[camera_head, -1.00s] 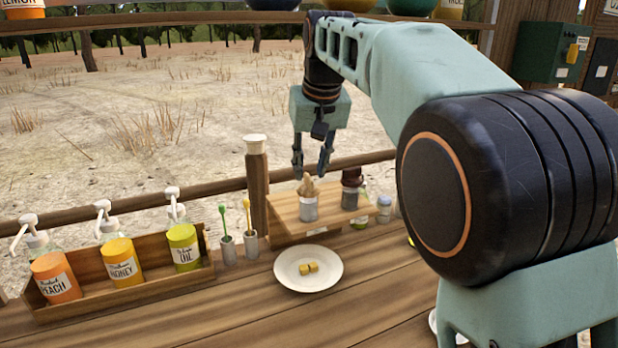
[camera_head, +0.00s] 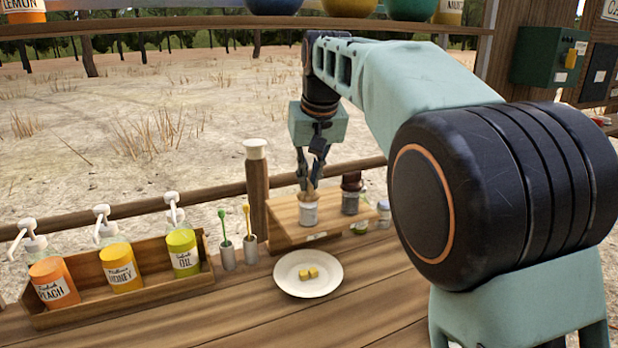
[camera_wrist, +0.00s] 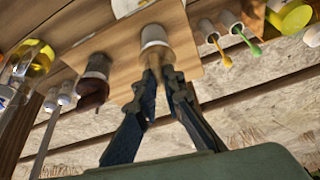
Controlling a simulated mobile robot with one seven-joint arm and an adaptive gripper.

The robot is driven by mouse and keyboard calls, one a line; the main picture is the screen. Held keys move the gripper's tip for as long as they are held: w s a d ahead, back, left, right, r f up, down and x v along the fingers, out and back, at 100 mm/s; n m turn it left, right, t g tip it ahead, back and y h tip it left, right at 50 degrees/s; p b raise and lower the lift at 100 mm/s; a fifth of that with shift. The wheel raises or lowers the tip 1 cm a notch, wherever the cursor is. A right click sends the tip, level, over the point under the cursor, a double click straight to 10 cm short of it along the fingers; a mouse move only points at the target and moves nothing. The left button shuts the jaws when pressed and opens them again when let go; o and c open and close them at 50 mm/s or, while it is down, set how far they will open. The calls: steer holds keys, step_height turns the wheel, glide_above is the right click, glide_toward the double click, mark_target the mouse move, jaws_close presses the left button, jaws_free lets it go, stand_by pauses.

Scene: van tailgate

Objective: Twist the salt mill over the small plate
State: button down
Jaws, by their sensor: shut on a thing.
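The light wooden mill with a pale grey base, which I take as the salt mill (camera_head: 309,215), stands upright on a wooden stand (camera_head: 285,235). My gripper (camera_head: 305,187) comes down from above and is shut on its wooden upper part. In the wrist view my gripper (camera_wrist: 160,82) has both fingers against the wood, with the mill's pale base (camera_wrist: 154,38) showing beyond. The small plate (camera_head: 307,291) is white, lies on the counter in front of the stand and holds two yellow cubes (camera_head: 308,272).
A dark-topped mill (camera_head: 351,195) stands just right on the same stand; it also shows in the wrist view (camera_wrist: 96,72). Small jars (camera_head: 384,212) are farther right. Two cups with green and yellow dippers (camera_head: 239,250) and a rack of pump bottles (camera_head: 120,268) stand left. The counter front is clear.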

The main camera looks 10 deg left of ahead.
steer(key=shift+r, duration=0.1)
steer(key=m+h+p, duration=0.1)
steer(key=m+p, duration=0.1)
steer(key=shift+a+r+m+p, duration=0.1)
steer(key=shift+r+m+p, duration=0.05)
steer(key=shift+m+p, duration=0.2)
steer(key=m+h+p, duration=0.1)
steer(key=m+p, duration=0.1)
steer(key=shift+a+m, duration=0.1)
steer(key=shift+m, duration=0.25)
steer(key=m+h+p, duration=0.1)
steer(key=m+p, duration=0.1)
steer(key=p, duration=0.1)
steer(key=m+h+p, duration=0.1)
steer(key=m+p, duration=0.2)
steer(key=shift+a+r, duration=0.1)
steer(key=m+g+h+p, duration=0.1)
steer(key=m+p, duration=0.3)
steer(key=p, duration=0.1)
steer(key=shift+w+m, duration=0.1)
steer(key=shift+m, duration=0.2)
steer(key=m+p, duration=0.1)
steer(key=m+h+p, duration=0.1)
steer(key=p, duration=0.1)
steer(key=shift+a+f+m+g, duration=0.1)
steer(key=shift+f+m+g, duration=0.15)
steer(key=shift+m+g, duration=0.15)
